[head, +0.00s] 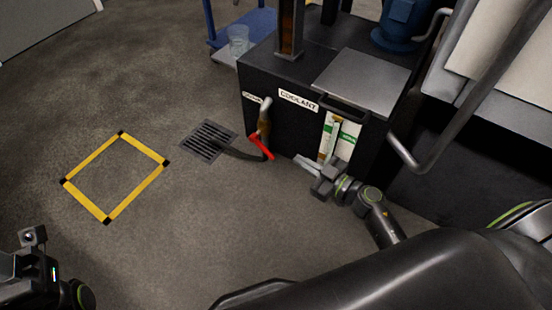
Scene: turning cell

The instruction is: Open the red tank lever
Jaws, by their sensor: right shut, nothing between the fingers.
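The red lever (261,147) sits on a brass-coloured valve (264,122) at the front of the dark coolant tank (285,128). The lever slants down to the right from the valve. My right gripper (303,164) is shut and empty, in front of the tank's lower front, to the right of the lever and apart from it in the picture. My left gripper (30,240) shows only in part at the lower left corner, far from the tank; its fingers are not clear.
A floor drain grate (209,140) lies left of the valve, with a dark hose (238,153) running towards it. A yellow-taped square (115,176) marks clear floor at left. A blue cart (243,24) with a clear bucket (238,40) stands behind. A grey bent handle (405,155) juts out at right.

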